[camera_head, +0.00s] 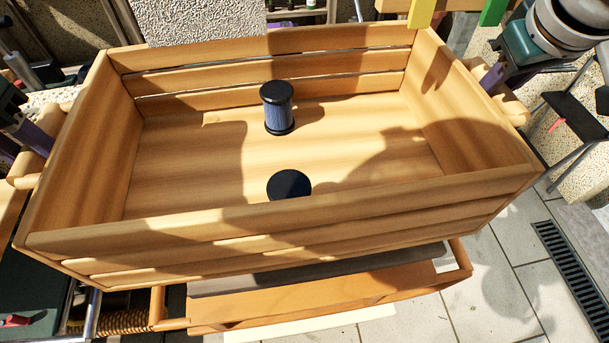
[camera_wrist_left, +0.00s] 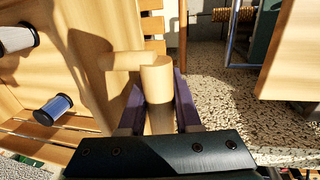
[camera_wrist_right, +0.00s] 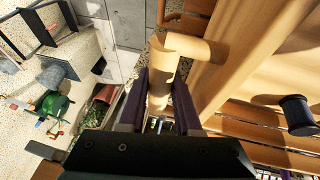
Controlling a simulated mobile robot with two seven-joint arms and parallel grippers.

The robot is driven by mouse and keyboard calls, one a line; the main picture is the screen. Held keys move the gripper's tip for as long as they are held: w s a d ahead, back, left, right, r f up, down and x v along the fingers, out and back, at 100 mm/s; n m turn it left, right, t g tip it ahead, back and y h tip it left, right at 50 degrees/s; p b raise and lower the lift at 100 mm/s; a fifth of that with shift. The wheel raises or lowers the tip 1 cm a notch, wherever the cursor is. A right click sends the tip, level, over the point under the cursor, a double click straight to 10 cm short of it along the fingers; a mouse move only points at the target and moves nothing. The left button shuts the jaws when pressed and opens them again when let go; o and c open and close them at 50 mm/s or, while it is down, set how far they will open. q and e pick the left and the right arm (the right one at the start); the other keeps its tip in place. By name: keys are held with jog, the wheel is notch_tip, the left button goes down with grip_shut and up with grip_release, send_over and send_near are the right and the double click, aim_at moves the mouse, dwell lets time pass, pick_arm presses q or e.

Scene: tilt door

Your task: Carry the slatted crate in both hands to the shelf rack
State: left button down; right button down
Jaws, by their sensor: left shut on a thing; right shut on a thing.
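The slatted crate (camera_head: 290,225) is pale wood and fills most of the head view, held up between my arms and seen from above. My right gripper (camera_wrist_right: 160,90) is shut on the matching handle at the right end. The shelf rack cannot be told for certain.
Below the crate's near side is an orange wooden frame (camera_head: 330,295) with a grey slab. Paved floor (camera_head: 515,285) with a drain grate (camera_head: 575,265) lies at right. A black step stool (camera_head: 575,115) stands at far right. Plants and a green can (camera_wrist_right: 55,105) show in the right wrist view.

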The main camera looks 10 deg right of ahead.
pick_arm(q)
jog(key=shift+f, duration=0.15)
pick_arm(e)
jog(key=shift+f, duration=0.15)
